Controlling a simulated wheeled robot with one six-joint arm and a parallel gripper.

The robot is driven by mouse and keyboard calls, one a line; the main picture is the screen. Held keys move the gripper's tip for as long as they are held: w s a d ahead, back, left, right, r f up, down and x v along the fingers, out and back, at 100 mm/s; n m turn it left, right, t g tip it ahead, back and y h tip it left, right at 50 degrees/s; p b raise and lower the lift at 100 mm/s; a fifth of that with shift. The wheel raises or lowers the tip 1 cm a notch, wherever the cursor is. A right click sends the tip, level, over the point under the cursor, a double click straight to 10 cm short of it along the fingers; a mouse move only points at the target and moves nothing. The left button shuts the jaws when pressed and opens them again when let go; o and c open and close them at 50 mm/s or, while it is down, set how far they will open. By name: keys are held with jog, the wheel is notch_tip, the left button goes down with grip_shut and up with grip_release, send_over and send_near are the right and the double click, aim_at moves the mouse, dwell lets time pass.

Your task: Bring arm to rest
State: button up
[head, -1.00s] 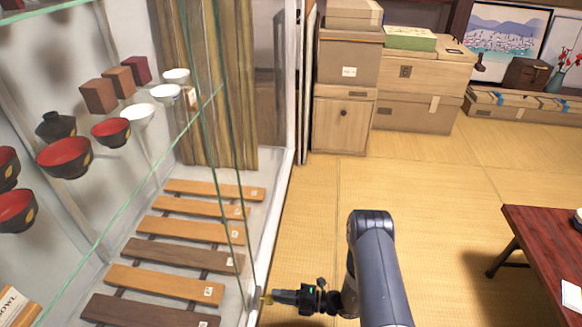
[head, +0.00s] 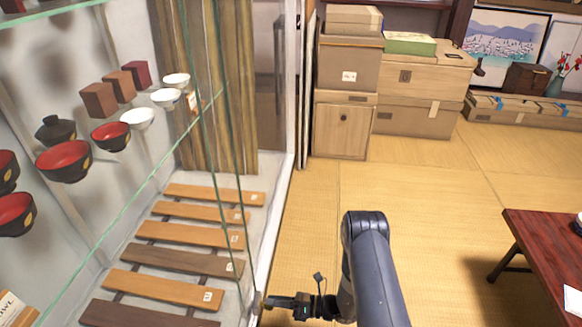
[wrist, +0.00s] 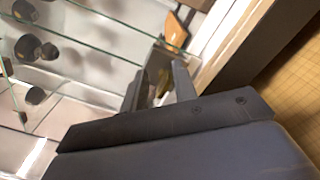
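My gripper (head: 268,302) is low beside the front edge of the glass display cabinet (head: 262,262), its tips pointing left at the frame. In the wrist view my gripper (wrist: 158,82) has its two dark fingers apart, with a gap between them. A small yellowish patch shows in that gap; I cannot tell what it is or whether the fingers touch it. My arm (head: 368,265) is bent, with its elbow raised at the bottom middle of the head view.
Bowls (head: 64,160) and wooden boxes (head: 99,100) stand on a glass shelf. Wooden slats (head: 185,258) lie below. Stacked cartons (head: 345,120) stand at the back. A dark red table (head: 548,250) is at the right. The tatami floor (head: 430,190) between is clear.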

jog(key=n, duration=0.5)
jog(key=shift+s+r, duration=0.25)
jog(key=shift+s, duration=0.05)
jog(key=n+p, duration=0.1)
jog(key=n, duration=0.2)
jog(key=shift+s+r, duration=0.1)
jog(key=shift+s, duration=0.1)
jog(key=shift+n+p, duration=0.5)
jog(key=shift+n, duration=0.3)
jog(key=shift+s, duration=0.1)
